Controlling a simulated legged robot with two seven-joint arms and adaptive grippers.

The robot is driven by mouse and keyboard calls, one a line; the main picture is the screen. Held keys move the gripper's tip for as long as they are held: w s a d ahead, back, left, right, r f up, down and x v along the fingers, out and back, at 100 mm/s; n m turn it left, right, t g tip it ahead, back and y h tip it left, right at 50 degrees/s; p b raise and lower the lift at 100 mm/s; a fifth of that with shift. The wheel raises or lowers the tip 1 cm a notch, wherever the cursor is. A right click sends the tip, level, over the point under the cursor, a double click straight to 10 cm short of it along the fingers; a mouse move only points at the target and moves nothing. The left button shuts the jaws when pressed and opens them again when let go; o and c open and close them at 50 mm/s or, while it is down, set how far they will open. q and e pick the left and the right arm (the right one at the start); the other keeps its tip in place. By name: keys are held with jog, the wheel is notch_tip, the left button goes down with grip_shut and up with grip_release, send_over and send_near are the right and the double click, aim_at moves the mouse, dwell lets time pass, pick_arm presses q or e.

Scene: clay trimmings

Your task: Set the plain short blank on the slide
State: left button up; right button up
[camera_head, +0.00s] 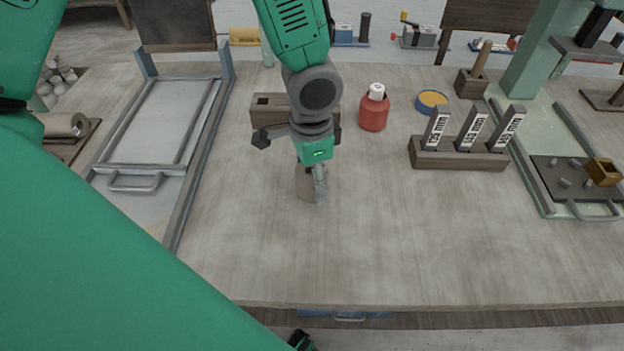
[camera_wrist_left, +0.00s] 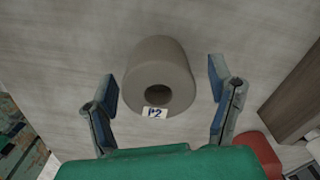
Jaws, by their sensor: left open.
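A short grey-brown cylindrical blank (camera_head: 304,184) stands on the table below my left gripper (camera_head: 314,178). In the left wrist view the blank (camera_wrist_left: 157,80) shows a round hole and a small white tag that seems to read P2. My left gripper (camera_wrist_left: 162,98) is open, with one finger on each side of the blank and a gap on both sides. A pale flat panel with a handle (camera_head: 136,183) lies between metal rails at the left. A dark plate with pegs and a handle (camera_head: 552,183) sits under a green press at the right.
A wooden block (camera_head: 268,110) stands behind my gripper, with a red bottle (camera_head: 374,112) to its right. A wooden holder (camera_head: 458,158) carries tagged bars. A cylinder (camera_head: 62,125) lies on a board at the far left. The table's front middle is clear.

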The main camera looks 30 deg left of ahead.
pick_arm(q)
jog(key=shift+f, duration=0.4)
jog(key=shift+c, duration=0.8)
jog(key=shift+r, duration=0.1)
jog(key=c, duration=1.4)
notch_tip(320, 180, up, 10)
jog(key=shift+f+p, duration=0.15)
jog(key=shift+p, duration=0.75)
